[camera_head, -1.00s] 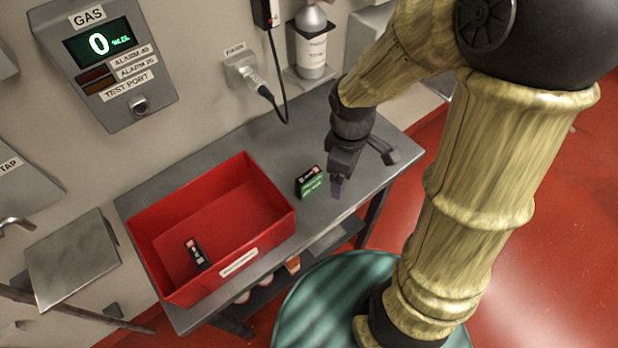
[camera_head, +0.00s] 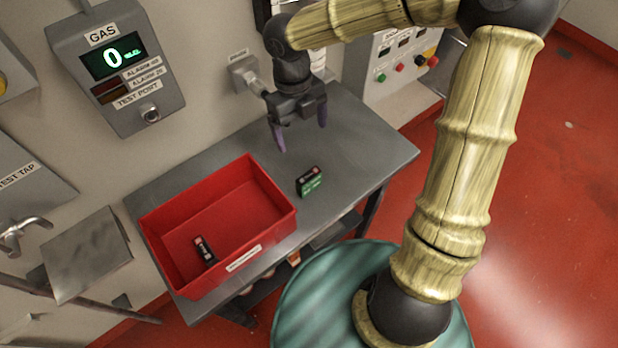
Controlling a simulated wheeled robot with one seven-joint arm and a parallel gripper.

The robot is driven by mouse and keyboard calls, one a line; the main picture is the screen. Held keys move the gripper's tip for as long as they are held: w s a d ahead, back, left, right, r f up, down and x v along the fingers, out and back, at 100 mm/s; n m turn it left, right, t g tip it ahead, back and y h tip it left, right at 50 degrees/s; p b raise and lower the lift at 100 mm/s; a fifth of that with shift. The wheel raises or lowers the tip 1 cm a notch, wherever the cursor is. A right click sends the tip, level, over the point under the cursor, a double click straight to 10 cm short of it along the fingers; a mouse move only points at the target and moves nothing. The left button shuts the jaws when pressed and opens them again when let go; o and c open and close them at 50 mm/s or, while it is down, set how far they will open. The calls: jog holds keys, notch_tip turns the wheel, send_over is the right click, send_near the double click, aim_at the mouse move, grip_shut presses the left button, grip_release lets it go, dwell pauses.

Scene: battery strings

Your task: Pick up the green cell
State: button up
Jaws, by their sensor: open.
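The green cell (camera_head: 309,182) is a small block with a black top and a green side. It rests on the grey metal bench, just right of the red bin. My gripper (camera_head: 302,138) is open and empty, with its two purple fingertips spread apart and pointing down. It hangs above the bench, up and slightly left of the green cell in the picture, and does not touch it.
A red bin (camera_head: 282,191) stands on the left of the bench (camera_head: 360,160), with a black cell (camera_head: 205,250) inside. The bench right of the cell is clear.

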jog(key=shift+w+a+r+n, duration=0.15)
jog(key=shift+r+n, duration=0.1)
jog(key=shift+n, duration=0.15)
send_near(309, 175)
jog(key=f, duration=0.5)
jog(key=shift+s, duration=0.3)
jog(key=shift+f, duration=0.1)
jog(key=shift+s+d+f, duration=0.1)
jog(key=shift+d+f, duration=0.05)
jog(key=shift+f, duration=0.7)
jog(key=shift+s+d+f, duration=0.1)
jog(key=shift+s+f, duration=0.05)
jog(key=shift+f, duration=0.7)
jog(key=shift+s+d+f, duration=0.1)
jog(key=shift+d+f, duration=0.05)
jog(key=shift+f, duration=0.7)
